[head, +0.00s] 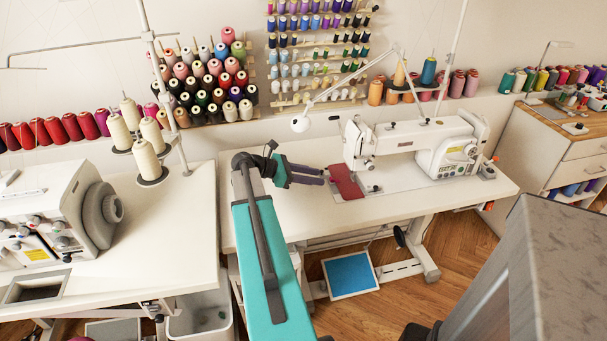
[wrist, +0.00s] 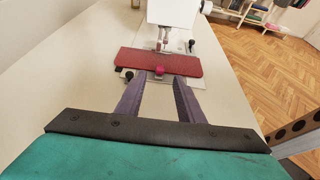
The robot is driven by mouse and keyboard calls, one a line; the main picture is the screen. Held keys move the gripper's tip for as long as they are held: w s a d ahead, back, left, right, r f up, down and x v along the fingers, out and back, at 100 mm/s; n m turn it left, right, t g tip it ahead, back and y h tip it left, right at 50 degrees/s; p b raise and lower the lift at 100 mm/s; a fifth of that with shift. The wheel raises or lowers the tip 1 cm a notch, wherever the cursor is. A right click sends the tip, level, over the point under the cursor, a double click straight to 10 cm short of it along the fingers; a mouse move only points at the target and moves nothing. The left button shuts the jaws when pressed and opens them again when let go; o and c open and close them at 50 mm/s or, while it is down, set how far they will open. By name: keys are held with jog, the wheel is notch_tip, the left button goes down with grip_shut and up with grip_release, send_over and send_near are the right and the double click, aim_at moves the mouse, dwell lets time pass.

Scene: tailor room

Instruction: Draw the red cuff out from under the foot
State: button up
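The red cuff (wrist: 135,60) is a flat dark-red piece lying across the sewing machine bed. Its far edge is at the presser foot (wrist: 161,44); I cannot tell how much lies under it. A small pink piece (wrist: 159,70) sits at the middle of the cuff's near edge. In the head view the cuff (head: 346,182) lies left of the needle area of the white sewing machine (head: 425,147). My gripper (wrist: 158,84) is open, its two purple fingers apart and pointing at the cuff's near edge. In the head view my gripper (head: 322,176) is just left of the cuff, with nothing between its fingers.
The white sewing table (head: 290,220) is clear around my gripper. A white lamp (head: 300,123) hangs above it. Another white machine (head: 50,220) and a cone stand (head: 152,175) are at left. Thread racks (head: 215,80) line the wall behind.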

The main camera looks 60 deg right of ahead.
aim_at(330, 179)
jog(key=shift+x, duration=2.8)
grip_shut()
